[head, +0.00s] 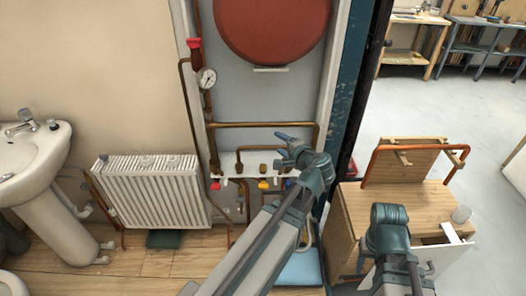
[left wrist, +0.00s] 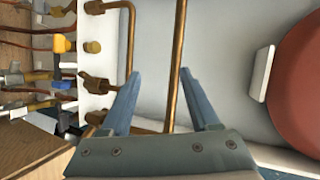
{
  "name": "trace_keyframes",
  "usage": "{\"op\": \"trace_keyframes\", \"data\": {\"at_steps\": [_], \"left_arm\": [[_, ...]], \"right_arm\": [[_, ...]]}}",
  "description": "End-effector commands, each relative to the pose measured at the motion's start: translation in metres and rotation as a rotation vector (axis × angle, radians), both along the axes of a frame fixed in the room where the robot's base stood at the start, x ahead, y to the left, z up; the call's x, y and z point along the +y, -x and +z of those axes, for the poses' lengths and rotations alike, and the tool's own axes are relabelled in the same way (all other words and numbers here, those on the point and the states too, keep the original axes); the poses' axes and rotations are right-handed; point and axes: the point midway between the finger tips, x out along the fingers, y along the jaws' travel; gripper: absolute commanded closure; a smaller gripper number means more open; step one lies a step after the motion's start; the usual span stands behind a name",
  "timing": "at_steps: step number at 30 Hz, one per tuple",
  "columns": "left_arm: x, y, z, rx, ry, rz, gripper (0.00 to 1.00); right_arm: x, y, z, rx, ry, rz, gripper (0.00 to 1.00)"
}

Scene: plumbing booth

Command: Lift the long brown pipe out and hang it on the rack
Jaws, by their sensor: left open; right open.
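The long brown pipe (head: 262,124) runs level across the grey wall panel, with a bend down at its right end. My right gripper (head: 360,262) is mostly hidden behind my right arm; only a small tip shows.
A shorter brown pipe (head: 243,153) sits below the long one, above a white manifold (head: 228,163) with coloured valves. A red tank (head: 272,25) hangs above. A gauge (head: 207,78) and radiator (head: 152,190) are to the left.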

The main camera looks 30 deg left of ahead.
Motion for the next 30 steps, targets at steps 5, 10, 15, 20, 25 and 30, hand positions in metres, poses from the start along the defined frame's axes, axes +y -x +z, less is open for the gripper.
{"op": "trace_keyframes", "data": {"at_steps": [5,10,15,20,25,30], "left_arm": [[0.023,-0.016,0.007,-0.012,-0.168,-0.043,0.38],[0.027,-0.018,0.013,-0.012,-0.204,-0.056,0.38],[0.041,-0.030,0.009,-0.012,-0.201,-0.051,0.38],[0.066,-0.049,0.002,-0.012,-0.201,-0.050,0.38],[0.085,-0.063,-0.002,-0.013,-0.200,-0.051,0.38],[0.093,-0.069,-0.004,-0.012,-0.200,-0.053,0.38]], "right_arm": [[0.000,0.000,-0.024,0.000,0.000,0.000,0.49],[0.000,0.000,-0.024,0.000,0.000,0.000,0.49],[0.000,0.000,-0.028,0.000,0.000,0.000,0.49],[0.000,0.000,-0.034,0.000,0.000,0.000,0.49],[0.000,0.000,-0.039,0.000,0.000,0.000,0.49],[0.000,0.000,-0.040,0.000,0.000,0.000,0.49]]}}
